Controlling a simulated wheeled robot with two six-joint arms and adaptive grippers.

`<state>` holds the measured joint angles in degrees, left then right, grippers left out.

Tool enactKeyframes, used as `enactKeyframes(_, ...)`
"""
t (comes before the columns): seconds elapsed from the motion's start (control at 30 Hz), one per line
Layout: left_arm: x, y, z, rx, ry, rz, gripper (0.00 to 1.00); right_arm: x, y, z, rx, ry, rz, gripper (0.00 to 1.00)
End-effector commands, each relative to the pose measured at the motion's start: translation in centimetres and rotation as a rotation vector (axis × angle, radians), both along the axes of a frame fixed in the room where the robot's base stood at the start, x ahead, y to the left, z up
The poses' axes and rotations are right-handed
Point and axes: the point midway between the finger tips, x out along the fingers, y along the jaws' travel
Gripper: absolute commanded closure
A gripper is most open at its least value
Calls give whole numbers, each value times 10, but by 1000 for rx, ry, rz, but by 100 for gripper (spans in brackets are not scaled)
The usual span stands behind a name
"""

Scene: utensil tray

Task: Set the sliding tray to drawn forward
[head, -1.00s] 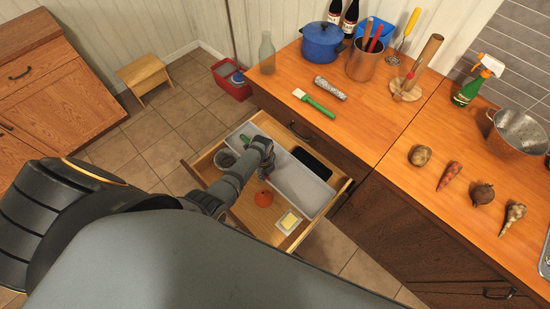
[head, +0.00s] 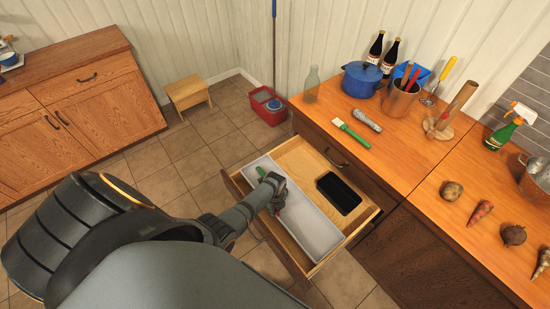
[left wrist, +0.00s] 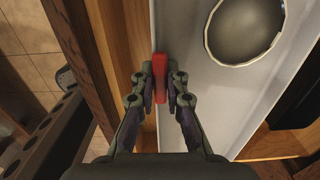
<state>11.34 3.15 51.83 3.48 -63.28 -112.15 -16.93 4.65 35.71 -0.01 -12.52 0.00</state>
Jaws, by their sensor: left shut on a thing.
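The sliding tray (head: 318,236) is a long light-grey tray inside the open wooden drawer. In the head view it lies along the drawer's front side, with bare drawer floor behind it. In the left wrist view its grey floor (left wrist: 205,100) shows beside the drawer's front. A red grip (left wrist: 160,78) stands at the tray's front edge. My left gripper (head: 277,192) is shut on this red grip, with a finger on each side of it in the left wrist view (left wrist: 160,85). My right gripper is not in view.
A black flat object (head: 339,193) lies on the drawer floor behind the tray. A round grey bowl (left wrist: 245,30) shows over the tray in the left wrist view. The counter (head: 400,140) holds a blue pot (head: 361,80) and vegetables. A stool (head: 188,92) and red bucket (head: 267,106) stand beyond.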

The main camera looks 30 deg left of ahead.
Motion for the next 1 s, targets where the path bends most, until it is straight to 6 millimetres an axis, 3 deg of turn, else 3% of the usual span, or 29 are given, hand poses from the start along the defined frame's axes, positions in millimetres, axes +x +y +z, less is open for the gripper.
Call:
enactKeyframes(0.1, 0, 0, 0, 0, -1, 0, 100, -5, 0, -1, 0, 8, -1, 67)
enactKeyframes(0.13, 0, 0, 0, 0, -1, 0, 86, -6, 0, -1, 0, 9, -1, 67)
enactKeyframes(0.3, 0, 0, 0, 0, -1, 0, 64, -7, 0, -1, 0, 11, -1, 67)
enactKeyframes(0.67, 1, 0, 4, 0, -2, 0, 64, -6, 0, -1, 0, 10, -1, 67)
enactKeyframes(0.83, 0, 0, 27, 1, -4, 0, 64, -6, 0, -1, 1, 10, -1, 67)
enactKeyframes(1.0, 1, 0, 67, 1, -6, 0, 64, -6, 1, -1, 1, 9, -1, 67)
